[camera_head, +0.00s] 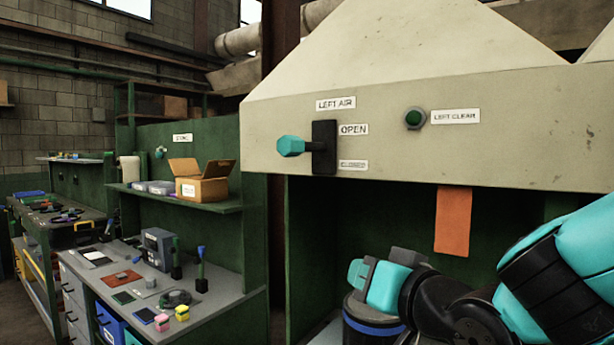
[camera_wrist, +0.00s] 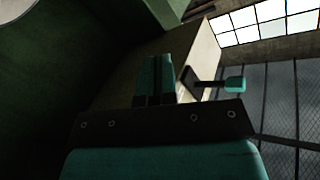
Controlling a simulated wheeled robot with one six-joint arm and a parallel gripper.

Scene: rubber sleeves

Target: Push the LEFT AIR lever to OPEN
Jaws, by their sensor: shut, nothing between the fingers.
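The LEFT AIR lever has a teal handle (camera_head: 290,146) that sticks out from a black slotted plate (camera_head: 324,160) on the beige hood panel. Its handle lies between the height of the OPEN label (camera_head: 353,130) and the lower CLOSED label (camera_head: 353,165). In the wrist view the teal handle (camera_wrist: 235,84) shows right of my fingers, sideways in the picture. My gripper (camera_head: 358,272) is low in front of the dark opening, below and to the right of the lever and apart from it. In the wrist view its fingers (camera_wrist: 156,78) are together and empty.
A green LEFT CLEAR button (camera_head: 413,118) sits on the panel right of the lever. An orange strip (camera_head: 453,220) hangs below the panel edge, above my arm. A cluttered workbench (camera_head: 215,300) and a cardboard box (camera_head: 200,185) stand at left. The space before the lever looks clear.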

